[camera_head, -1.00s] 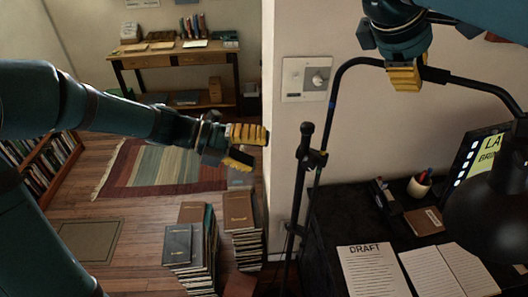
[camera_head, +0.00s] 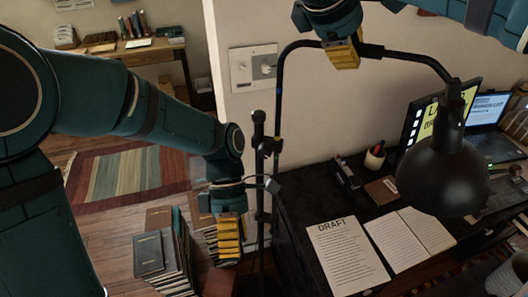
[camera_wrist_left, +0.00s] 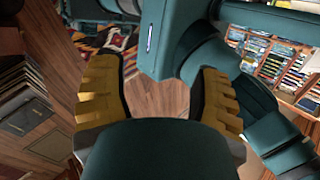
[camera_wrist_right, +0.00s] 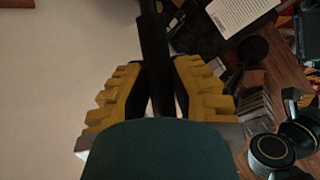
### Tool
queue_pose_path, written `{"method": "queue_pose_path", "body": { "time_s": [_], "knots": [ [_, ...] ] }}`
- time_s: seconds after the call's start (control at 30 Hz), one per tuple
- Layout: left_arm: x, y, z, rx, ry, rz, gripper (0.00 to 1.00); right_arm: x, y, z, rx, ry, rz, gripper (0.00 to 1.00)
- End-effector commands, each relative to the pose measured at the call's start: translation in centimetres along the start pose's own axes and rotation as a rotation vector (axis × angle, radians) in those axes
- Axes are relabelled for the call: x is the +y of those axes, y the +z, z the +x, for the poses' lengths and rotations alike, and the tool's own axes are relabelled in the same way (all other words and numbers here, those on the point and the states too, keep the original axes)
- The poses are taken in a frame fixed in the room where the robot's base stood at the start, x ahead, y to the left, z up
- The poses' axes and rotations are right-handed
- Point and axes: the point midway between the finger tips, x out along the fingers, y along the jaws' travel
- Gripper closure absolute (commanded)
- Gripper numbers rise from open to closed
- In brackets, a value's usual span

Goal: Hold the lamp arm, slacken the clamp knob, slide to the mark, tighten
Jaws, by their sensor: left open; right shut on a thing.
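The black lamp has an upright stand (camera_head: 259,130), a thin bent lamp arm (camera_head: 279,90) and a round dark shade (camera_head: 445,172) over the desk. A clamp (camera_head: 269,146) joins the thin rod to the stand; its knob is too small to make out. My right gripper (camera_head: 343,58) is shut on the upper lamp arm; in the right wrist view the dark bar (camera_wrist_right: 153,40) runs between its fingers (camera_wrist_right: 158,95). My left gripper (camera_head: 228,240) is empty, left of the stand and below the clamp, pointing down. Its fingers (camera_wrist_left: 160,95) are spread, with floor between them.
The black desk (camera_head: 300,210) holds a DRAFT sheet (camera_head: 345,255), an open notebook (camera_head: 410,240), a pen cup (camera_head: 375,158) and a laptop (camera_head: 487,110). Book stacks (camera_head: 150,255) stand on the floor at left. A wall switch plate (camera_head: 253,68) is behind the lamp.

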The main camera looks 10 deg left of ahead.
Motion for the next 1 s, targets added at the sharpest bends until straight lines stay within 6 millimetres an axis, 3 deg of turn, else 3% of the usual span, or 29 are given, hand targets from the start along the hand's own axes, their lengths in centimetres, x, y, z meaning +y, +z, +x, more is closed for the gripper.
{"method": "queue_pose_path", "body": {
  "time_s": [0.2,0.47,0.67,0.8,1.0],
  "knots": [
    [0.3,-2.0,1.2,0.502,-0.017,0.351,0.36,0.2,0.1,-0.1,0.001,0.004,0.003,1.0],
    [2.1,-2.1,-1.4,1.117,-0.08,0.717,0.36,0.2,0.1,-0.1,0.001,0.004,0.003,1.0],
    [3.3,1.4,-5.0,1.614,-0.158,0.929,0.36,0.2,0.1,-0.1,0.001,0.004,0.003,1.0],
    [3.4,5.4,-7.1,1.949,-0.22,1.02,0.36,0.2,0.1,-0.1,0.001,0.004,0.003,1.0],
    [2.6,10.7,-8.5,2.297,-0.288,1.062,0.36,0.2,0.1,-0.1,0.0,0.004,0.003,1.0]
  ]
}}
